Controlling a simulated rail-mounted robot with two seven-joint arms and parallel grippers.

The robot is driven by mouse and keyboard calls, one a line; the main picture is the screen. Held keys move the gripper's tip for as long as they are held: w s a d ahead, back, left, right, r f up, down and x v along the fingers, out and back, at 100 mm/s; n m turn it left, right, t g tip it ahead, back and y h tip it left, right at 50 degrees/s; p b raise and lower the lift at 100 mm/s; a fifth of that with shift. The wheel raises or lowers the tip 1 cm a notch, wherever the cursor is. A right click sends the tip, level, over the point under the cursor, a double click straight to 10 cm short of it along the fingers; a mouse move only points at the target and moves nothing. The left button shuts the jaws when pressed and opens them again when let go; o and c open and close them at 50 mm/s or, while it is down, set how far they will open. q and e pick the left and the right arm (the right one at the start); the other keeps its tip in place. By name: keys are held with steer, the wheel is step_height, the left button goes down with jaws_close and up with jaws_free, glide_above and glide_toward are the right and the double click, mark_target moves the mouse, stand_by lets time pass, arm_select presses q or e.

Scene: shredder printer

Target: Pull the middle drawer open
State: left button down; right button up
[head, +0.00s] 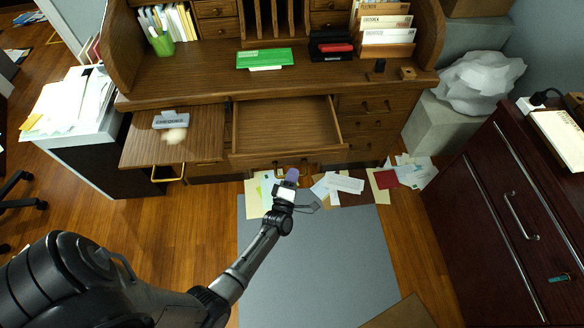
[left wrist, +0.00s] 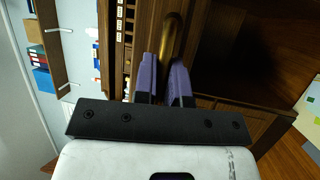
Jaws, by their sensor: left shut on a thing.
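The wooden desk's middle drawer (head: 285,125) stands pulled out, its empty interior showing in the head view. My left gripper (head: 291,175) is at the drawer's front, low and near its middle. In the left wrist view, the purple fingers of my left gripper (left wrist: 166,82) are shut on a curved brass handle (left wrist: 173,38), which passes between them. The fingers hide part of the handle. My right gripper is in neither view.
A pull-out board (head: 150,145) with a small sign is extended left of the drawer. Papers and envelopes (head: 340,184) lie on the floor beneath. A dark red cabinet (head: 500,210) stands at right. A grey mat (head: 320,255) covers the floor in front.

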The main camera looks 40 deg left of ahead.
arm_select(q)
steer(key=shift+s+d, duration=0.2)
steer(key=shift+d, duration=0.05)
steer(key=c, duration=1.2)
jaws_free()
steer(key=shift+s, duration=0.1)
steer(key=p+v, duration=0.2)
steer(key=v, duration=1.1)
steer(key=shift+s+d, duration=0.15)
steer(key=shift+s, duration=0.15)
steer(key=shift+f, duration=0.1)
